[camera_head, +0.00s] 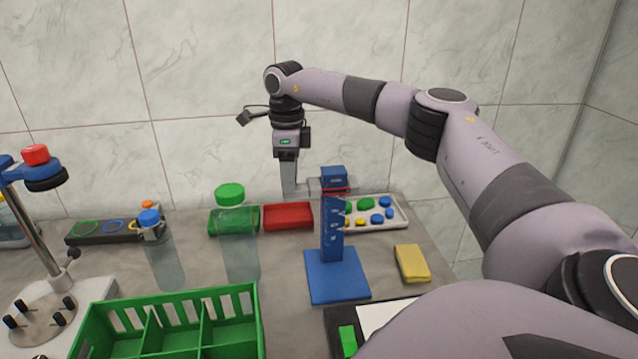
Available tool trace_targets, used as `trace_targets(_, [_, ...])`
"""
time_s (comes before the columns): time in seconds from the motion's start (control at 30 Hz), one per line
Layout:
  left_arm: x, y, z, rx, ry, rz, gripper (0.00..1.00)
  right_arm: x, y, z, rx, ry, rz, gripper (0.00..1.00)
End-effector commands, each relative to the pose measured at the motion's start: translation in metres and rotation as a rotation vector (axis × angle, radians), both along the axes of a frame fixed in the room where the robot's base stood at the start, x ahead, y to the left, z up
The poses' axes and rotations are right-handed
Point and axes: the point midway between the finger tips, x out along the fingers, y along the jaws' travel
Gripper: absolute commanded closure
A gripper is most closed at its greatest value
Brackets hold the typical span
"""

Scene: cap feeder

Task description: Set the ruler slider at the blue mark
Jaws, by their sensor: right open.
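The ruler stand is a blue square base (336,276) with an upright blue ruler (332,232) that has pale markings. A blue block (334,173), which may be the slider, sits at the ruler's top, with a thin red line just below it. My right gripper (318,186) is open at the ruler's upper part, its grey fingers close to the block. I cannot tell whether they touch it. The blue mark cannot be made out. My left gripper is not in view.
Behind the stand are a green tray (216,231), a red tray (289,226) and a white tray (402,224) of coloured caps. Clear bottles (240,258) stand left. A green crate (258,335) is in front, a yellow block (412,263) right. A press (45,228) stands far left.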

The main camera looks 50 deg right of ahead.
Motion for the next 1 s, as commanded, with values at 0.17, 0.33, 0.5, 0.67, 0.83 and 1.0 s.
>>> trace_targets(0.17, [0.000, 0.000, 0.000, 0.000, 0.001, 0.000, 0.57, 0.000, 0.000, -0.001, 0.000, 0.000, 0.000, 0.51])
trace_targets(0.33, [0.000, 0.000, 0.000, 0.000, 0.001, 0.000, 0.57, 0.000, 0.000, -0.001, 0.000, 0.000, 0.000, 0.77])
trace_targets(0.5, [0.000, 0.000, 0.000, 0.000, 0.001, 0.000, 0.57, 0.000, 0.000, -0.001, 0.000, 0.000, 0.000, 0.96])
trace_targets(0.67, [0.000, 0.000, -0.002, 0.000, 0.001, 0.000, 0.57, 0.000, 0.000, -0.006, 0.000, 0.001, 0.001, 0.96])
trace_targets(0.83, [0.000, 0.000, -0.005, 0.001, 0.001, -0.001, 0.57, 0.000, 0.000, -0.015, 0.002, 0.001, 0.001, 0.96])
trace_targets(1.0, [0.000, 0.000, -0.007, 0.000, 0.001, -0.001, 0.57, 0.000, 0.000, -0.024, 0.002, 0.001, 0.002, 0.96])
